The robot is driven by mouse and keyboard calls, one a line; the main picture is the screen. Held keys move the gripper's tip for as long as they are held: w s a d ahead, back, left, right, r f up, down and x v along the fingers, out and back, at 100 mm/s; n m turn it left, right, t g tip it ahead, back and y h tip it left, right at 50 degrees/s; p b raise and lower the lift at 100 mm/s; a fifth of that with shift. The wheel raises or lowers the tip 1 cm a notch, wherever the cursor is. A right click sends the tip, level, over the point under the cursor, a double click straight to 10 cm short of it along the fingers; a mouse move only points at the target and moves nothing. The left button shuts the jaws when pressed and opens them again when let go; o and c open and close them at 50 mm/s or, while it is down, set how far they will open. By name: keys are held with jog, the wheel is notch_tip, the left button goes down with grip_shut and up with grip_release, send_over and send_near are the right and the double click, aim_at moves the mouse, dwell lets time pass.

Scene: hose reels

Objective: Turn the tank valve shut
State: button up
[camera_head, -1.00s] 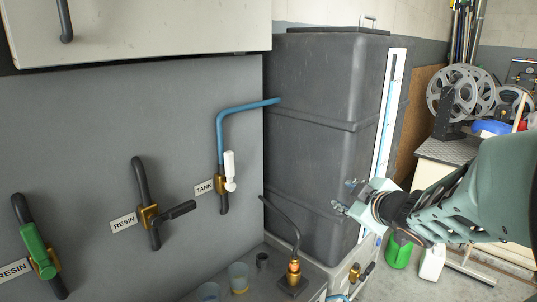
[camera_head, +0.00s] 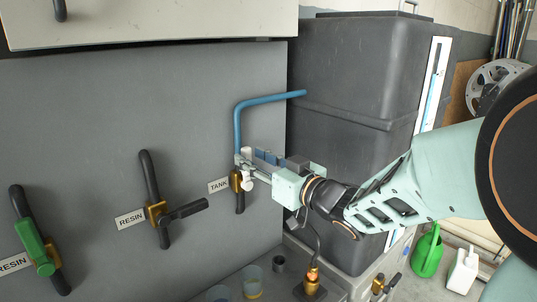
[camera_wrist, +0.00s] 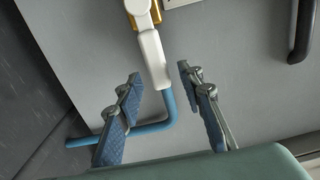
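The tank valve has a brass body (camera_head: 237,181) on the blue pipe (camera_head: 237,125), beside the TANK label (camera_head: 219,185). Its white lever (camera_wrist: 153,60) points along the pipe toward the bend. In the head view the lever is mostly hidden behind my gripper (camera_head: 247,166). In the wrist view my gripper (camera_wrist: 158,72) is open. The lever's end lies between the lines of the two blue-padded fingers, with a clear gap on each side. I cannot tell how deep the lever sits between them.
Two RESIN valves, one with a black lever (camera_head: 186,210) and one with a green lever (camera_head: 33,244), are on the wall to the left. The dark tank (camera_head: 350,80) stands to the right. Cups (camera_head: 252,280) and a brass fitting (camera_head: 312,280) are on the ledge below.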

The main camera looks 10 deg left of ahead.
aim_at(249, 156)
jog(key=shift+x, duration=1.65)
jog(key=shift+d, duration=0.1)
grip_shut()
